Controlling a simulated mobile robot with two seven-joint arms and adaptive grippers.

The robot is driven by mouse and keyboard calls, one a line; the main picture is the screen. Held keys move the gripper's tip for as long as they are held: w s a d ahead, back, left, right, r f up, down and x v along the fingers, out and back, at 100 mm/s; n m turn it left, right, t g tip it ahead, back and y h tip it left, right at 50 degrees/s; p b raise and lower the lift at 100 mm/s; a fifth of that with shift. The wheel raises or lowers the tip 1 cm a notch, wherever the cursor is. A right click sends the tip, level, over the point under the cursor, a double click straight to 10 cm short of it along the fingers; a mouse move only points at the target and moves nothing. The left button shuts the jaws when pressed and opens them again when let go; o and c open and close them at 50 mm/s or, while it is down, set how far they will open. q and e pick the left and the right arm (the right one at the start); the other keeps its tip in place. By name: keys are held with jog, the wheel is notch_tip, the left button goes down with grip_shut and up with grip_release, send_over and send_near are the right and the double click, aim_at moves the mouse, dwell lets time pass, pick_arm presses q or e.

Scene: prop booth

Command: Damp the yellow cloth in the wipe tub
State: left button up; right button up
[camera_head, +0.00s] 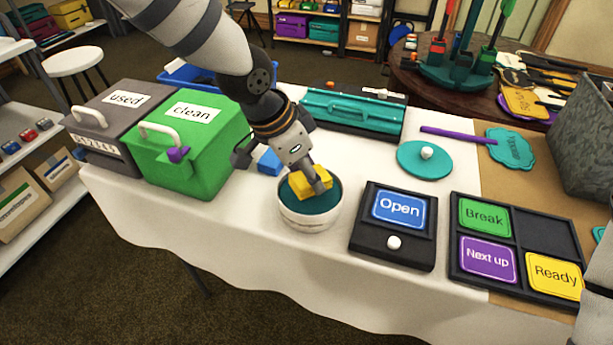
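The wipe tub (311,219) is a round white tub with a teal inside, near the middle of the white-covered table. The yellow cloth (300,184) is a small folded block at the tub's mouth, over the teal. My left gripper (322,183) points down over the tub, with its fingers on the cloth; it appears shut on it. One finger and part of the cloth are hidden, and I cannot tell how deep the cloth sits. My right gripper is not in view; a pale arm part shows at the right edge.
A blue block-like cloth (269,161) lies behind the tub. A teal lid (418,165) with a white knob lies to the right. The green "clean" box (190,165), grey "used" box (106,140), black "Open" sign (410,262) and sign tray (505,290) stand around.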

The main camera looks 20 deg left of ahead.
pick_arm(q)
jog(key=shift+r+p, duration=0.3)
jog(key=shift+r, duration=2.35)
